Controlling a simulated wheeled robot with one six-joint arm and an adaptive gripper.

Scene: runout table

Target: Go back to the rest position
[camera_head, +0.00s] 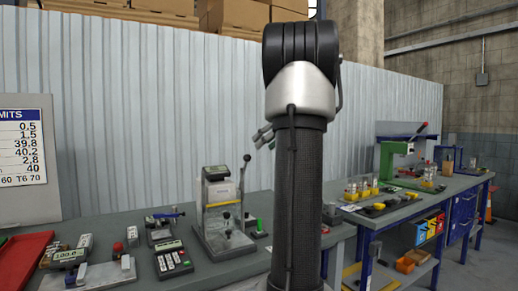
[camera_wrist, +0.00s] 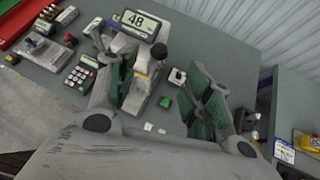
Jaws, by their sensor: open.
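My gripper (camera_wrist: 160,75) is open, its two green-padded fingers spread apart with nothing held between them. It hangs above the grey runout table (camera_wrist: 235,70), over a bench device with a display reading 48 (camera_wrist: 140,24). The device's upright and base show between and beside the fingers. In the head view, my arm rises in front of the table, and a small part of my gripper (camera_head: 264,136) shows left of it, above the table and apart from the devices.
A press-like stand (camera_head: 222,205), a keypad device (camera_head: 172,260) and a red tray (camera_head: 22,262) stand on the table. A green press (camera_head: 392,160) stands on the bench at right. A corrugated wall (camera_head: 150,110) runs behind. My arm hides part of the table.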

